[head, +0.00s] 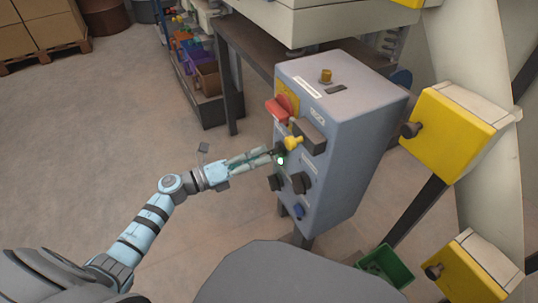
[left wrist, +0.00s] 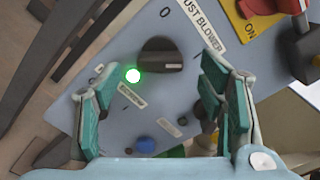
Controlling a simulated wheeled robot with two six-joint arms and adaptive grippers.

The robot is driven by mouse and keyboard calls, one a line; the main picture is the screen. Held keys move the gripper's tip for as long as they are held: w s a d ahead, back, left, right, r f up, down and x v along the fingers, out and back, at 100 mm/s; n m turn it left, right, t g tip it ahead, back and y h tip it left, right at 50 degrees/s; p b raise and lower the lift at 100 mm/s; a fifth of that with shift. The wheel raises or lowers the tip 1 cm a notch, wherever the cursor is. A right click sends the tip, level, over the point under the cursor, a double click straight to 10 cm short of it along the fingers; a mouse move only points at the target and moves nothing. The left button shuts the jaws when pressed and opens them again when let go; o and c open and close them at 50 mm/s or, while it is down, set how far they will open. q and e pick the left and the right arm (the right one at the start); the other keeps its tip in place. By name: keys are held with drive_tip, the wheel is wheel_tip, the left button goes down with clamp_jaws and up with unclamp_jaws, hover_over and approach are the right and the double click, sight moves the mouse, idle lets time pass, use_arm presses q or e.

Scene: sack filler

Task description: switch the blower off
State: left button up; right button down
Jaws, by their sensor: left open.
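The blower's switch is a black rotary knob (left wrist: 160,55) beside a label reading DUST BLOWER (left wrist: 203,25). A 0 mark is printed above the knob in the left wrist view, and the knob's bar lies roughly crosswise there. A green lamp (left wrist: 133,75) glows beside it, and this lamp also shows in the head view (head: 281,161). My left gripper (head: 270,156) is open in front of the panel. In the left wrist view its fingers (left wrist: 160,100) are spread, with the knob beyond the gap between them; contact with it does not show. My right gripper is not in view.
The grey control box (head: 345,130) carries a red switch (head: 277,110), a yellow part (head: 294,142), more black knobs (head: 301,183) and a blue button (head: 298,211). A yellow box (head: 450,128) stands to its right. A green bin (head: 386,266) sits below.

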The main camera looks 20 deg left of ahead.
sight(269, 153)
use_arm(q)
drive_tip(key=x, duration=0.4)
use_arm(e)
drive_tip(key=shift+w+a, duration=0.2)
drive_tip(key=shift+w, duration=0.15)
use_arm(q)
drive_tip(key=c, duration=1.2)
drive_tip(key=shift+o, duration=0.2)
